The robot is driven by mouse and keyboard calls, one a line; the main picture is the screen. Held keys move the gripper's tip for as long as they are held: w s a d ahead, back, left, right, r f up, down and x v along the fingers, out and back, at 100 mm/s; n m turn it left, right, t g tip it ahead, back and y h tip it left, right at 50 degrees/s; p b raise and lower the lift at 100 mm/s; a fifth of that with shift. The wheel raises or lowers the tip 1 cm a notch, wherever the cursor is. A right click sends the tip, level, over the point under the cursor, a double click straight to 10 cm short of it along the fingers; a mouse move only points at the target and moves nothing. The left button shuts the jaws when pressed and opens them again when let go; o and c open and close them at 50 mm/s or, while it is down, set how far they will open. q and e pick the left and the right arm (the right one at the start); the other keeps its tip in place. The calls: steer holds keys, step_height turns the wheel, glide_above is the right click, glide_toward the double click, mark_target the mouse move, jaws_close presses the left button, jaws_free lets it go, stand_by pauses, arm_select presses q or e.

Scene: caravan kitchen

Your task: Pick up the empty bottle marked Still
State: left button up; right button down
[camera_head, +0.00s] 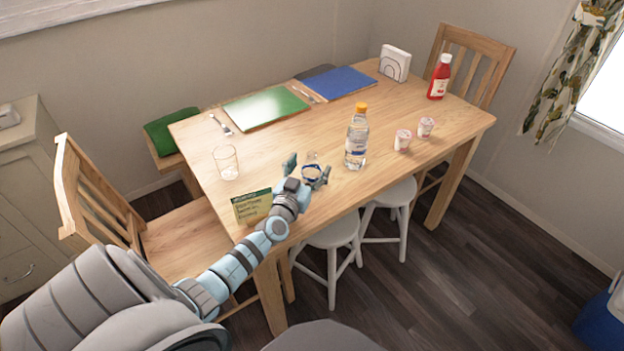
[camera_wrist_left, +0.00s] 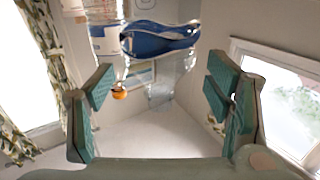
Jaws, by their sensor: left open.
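A clear bottle with a blue label (camera_head: 312,171) stands upright on the wooden table, partly hidden by my left gripper (camera_head: 306,172). My left gripper is open, with one finger toward each side of this bottle. In the left wrist view, which is upside down, the blue-labelled bottle (camera_wrist_left: 160,42) shows between the two spread fingers (camera_wrist_left: 160,108); no cap shows on it. I cannot read its label. A second bottle with an orange cap (camera_head: 356,142) stands to its right; it also shows in the left wrist view (camera_wrist_left: 104,38). My right gripper is not in view.
On the table (camera_head: 300,125) are a glass (camera_head: 226,163), a green card sign (camera_head: 252,206), two small cups (camera_head: 403,139), a red bottle (camera_head: 439,77), a napkin holder (camera_head: 395,63) and placemats (camera_head: 265,107). Stools (camera_head: 336,234) and chairs (camera_head: 185,240) surround it.

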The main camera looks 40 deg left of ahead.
arm_select(q)
steer(key=shift+x, duration=1.05)
steer(key=shift+s+d, duration=0.1)
steer(key=shift+c, duration=0.3)
steer(key=c, duration=0.8)
steer(key=shift+r, duration=0.1)
